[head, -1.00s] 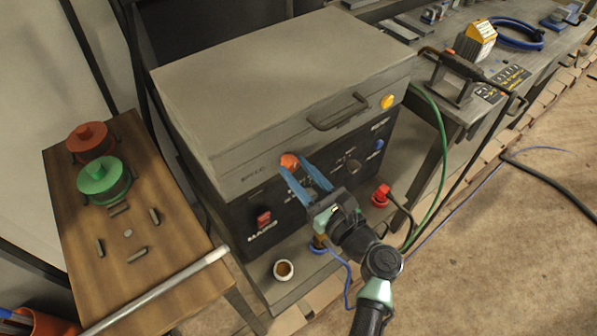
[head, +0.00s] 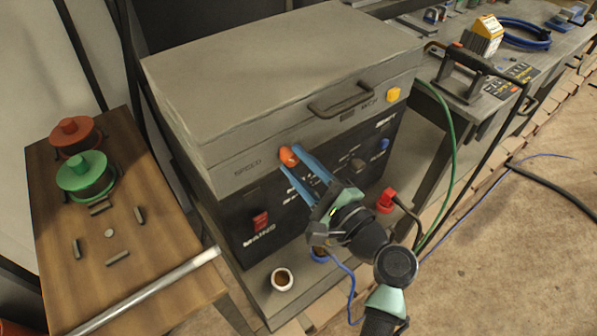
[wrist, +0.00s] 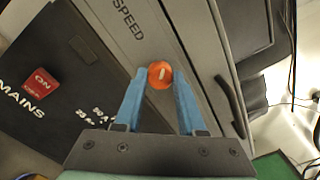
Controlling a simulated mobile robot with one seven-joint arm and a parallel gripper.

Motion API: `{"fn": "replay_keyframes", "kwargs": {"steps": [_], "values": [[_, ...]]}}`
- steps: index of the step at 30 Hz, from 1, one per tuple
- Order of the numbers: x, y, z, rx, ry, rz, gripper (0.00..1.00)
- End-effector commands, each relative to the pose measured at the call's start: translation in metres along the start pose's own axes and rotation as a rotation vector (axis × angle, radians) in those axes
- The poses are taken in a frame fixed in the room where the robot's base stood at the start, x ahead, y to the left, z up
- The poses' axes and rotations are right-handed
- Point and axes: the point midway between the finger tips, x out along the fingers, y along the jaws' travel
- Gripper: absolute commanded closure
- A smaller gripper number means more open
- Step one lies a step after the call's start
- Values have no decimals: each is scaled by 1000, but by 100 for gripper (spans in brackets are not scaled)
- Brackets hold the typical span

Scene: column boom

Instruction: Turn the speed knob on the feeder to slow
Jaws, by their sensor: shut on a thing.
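The feeder (head: 290,70) is a large grey box with a lid and a dark front panel. Its orange speed knob (head: 288,155) sits on the grey strip right of the word SPEED, and it also shows in the wrist view (wrist: 160,75) with a pale pointer mark, upright in that picture. My gripper (head: 291,158) has its blue fingers on either side of the knob, shut on it; the wrist view shows the fingertips (wrist: 160,82) at its two sides. No slow or fast marking is readable.
A red MAINS switch (head: 261,221) is on the dark panel at lower left. A lid handle (head: 341,101) and a yellow button (head: 393,94) are to the right. A small cup (head: 282,279) stands below. A wooden table (head: 150,225) with spools is at the left.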

Motion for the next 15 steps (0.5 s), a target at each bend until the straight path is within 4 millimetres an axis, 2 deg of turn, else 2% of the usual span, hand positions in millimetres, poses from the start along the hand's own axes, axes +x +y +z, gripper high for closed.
{"fn": "replay_keyframes", "kwargs": {"steps": [1, 15], "values": [[0, 4, -3, -44, -1, 0, 100], [0, 4, -4, -479, -13, 3, 100]]}}
